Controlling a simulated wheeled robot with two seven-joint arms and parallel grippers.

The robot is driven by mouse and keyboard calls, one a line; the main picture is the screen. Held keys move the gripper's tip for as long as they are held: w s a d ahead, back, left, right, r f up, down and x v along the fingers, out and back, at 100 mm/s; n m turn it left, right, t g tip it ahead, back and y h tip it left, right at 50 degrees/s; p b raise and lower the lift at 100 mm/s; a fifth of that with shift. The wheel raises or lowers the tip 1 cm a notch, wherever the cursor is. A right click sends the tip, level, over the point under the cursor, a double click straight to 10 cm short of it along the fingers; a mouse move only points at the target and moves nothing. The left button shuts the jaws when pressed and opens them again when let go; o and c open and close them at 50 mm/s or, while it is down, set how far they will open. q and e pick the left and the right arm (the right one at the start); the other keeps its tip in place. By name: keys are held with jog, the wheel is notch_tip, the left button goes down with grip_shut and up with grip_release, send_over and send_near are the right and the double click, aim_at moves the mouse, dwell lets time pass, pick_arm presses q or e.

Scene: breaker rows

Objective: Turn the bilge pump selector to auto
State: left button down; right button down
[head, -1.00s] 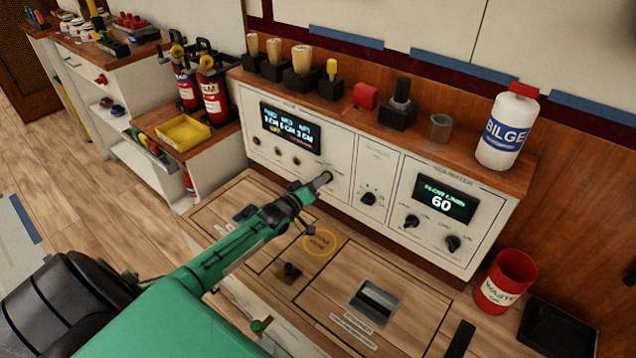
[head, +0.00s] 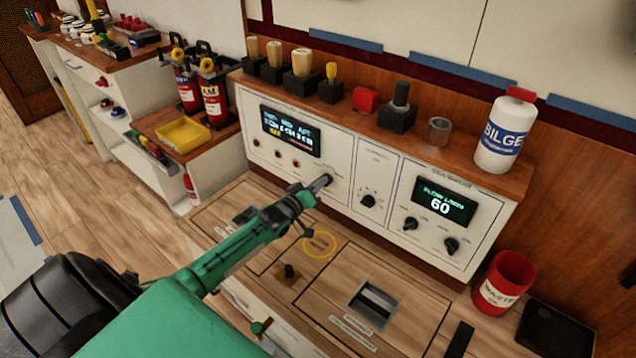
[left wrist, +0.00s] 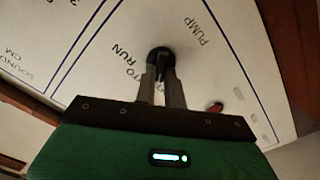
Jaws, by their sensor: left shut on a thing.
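The bilge pump selector is a round black knob (left wrist: 160,58) on the white panel, between my fingertips in the left wrist view. Printed words around it include "PUMP" and a partly covered "...TO RUN". My left gripper (left wrist: 161,84) is shut on the knob, one finger on each side. In the head view the left gripper (head: 324,182) reaches the panel's left section, at the lower right of its display (head: 291,130), and hides most of the knob. I cannot read the knob's pointer direction. My right gripper is in neither view.
Other black knobs sit right of it: one in the middle section (head: 369,201) and two below the "60" display (head: 443,203). Small buttons (head: 275,155) line the panel to its left. A shelf above holds brushes (head: 302,65) and a bilge bottle (head: 503,135). A red waste bin (head: 503,283) stands right.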

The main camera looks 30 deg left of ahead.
pick_arm(q)
jog(key=shift+d+r+m+p, duration=0.1)
jog(key=shift+m+p, duration=0.6)
jog(key=shift+m, duration=1.15)
jog(key=shift+d+m+p, duration=0.1)
jog(key=shift+m+p, duration=0.6)
jog(key=shift+m, duration=1.15)
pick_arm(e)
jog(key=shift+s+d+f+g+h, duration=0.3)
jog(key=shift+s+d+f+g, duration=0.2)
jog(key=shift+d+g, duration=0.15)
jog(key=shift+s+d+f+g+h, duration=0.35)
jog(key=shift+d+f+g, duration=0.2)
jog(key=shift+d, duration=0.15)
pick_arm(q)
jog(key=c, duration=1.5)
grip_release()
